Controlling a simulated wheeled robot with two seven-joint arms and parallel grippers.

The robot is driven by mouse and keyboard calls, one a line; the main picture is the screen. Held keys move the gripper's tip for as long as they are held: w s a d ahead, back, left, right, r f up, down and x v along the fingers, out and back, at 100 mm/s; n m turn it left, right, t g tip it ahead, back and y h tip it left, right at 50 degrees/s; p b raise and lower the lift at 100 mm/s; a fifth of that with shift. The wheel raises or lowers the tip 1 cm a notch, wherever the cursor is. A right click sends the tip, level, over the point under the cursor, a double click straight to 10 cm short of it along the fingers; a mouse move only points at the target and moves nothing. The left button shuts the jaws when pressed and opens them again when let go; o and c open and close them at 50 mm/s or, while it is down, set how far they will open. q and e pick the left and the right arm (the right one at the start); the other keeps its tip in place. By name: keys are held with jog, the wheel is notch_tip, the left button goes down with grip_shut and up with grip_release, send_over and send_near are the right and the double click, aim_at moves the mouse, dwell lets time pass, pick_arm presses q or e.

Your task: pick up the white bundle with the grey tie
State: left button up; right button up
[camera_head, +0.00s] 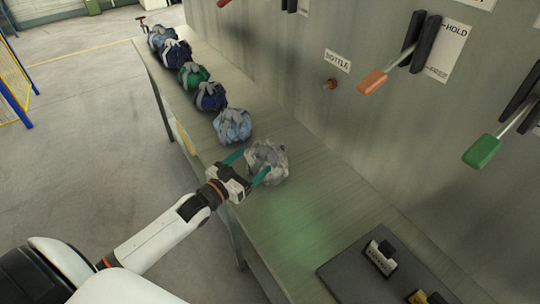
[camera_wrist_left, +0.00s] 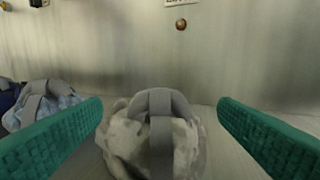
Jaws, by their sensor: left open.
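The white bundle with the grey tie (camera_head: 267,159) sits on the bench beside the wall panel, nearest me in the row of bundles. In the left wrist view the white bundle (camera_wrist_left: 122,140) is in the lower middle, its grey tie looping over the top. My left gripper (camera_head: 246,165) is open at the bundle's near side. In the left wrist view its two teal fingers (camera_wrist_left: 160,135) stand apart, one on each side of the bundle, with gaps visible. The bundle's lower part is cut off in the left wrist view. My right gripper is not in view.
A light blue bundle (camera_head: 232,125) lies just beyond the white one, with several darker and green bundles farther along the bench (camera_head: 300,235). The wall panel with levers (camera_head: 385,75) rises behind. A dark tray (camera_head: 345,270) sits at lower right; bench between is clear.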

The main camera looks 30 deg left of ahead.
aim_at(262, 152)
pick_arm(q)
jog(key=p+x, duration=0.1)
jog(key=x, duration=0.3)
jog(key=shift+r, duration=0.2)
jog(key=shift+w+d+f, duration=0.1)
jog(key=shift+w, duration=0.5)
jog(key=p+x, duration=0.1)
jog(key=x, duration=0.3)
jog(key=shift+w+p, duration=0.1)
jog(key=shift+p, duration=0.3)
jog(key=shift+w+d, duration=0.15)
jog(key=shift+w, duration=0.3)
jog(key=shift+s, duration=0.1)
jog(key=c, duration=1.7)
grip_shut()
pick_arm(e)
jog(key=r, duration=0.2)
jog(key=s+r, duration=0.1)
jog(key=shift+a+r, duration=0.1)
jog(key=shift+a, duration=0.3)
pick_arm(q)
jog(key=shift+r, duration=0.25)
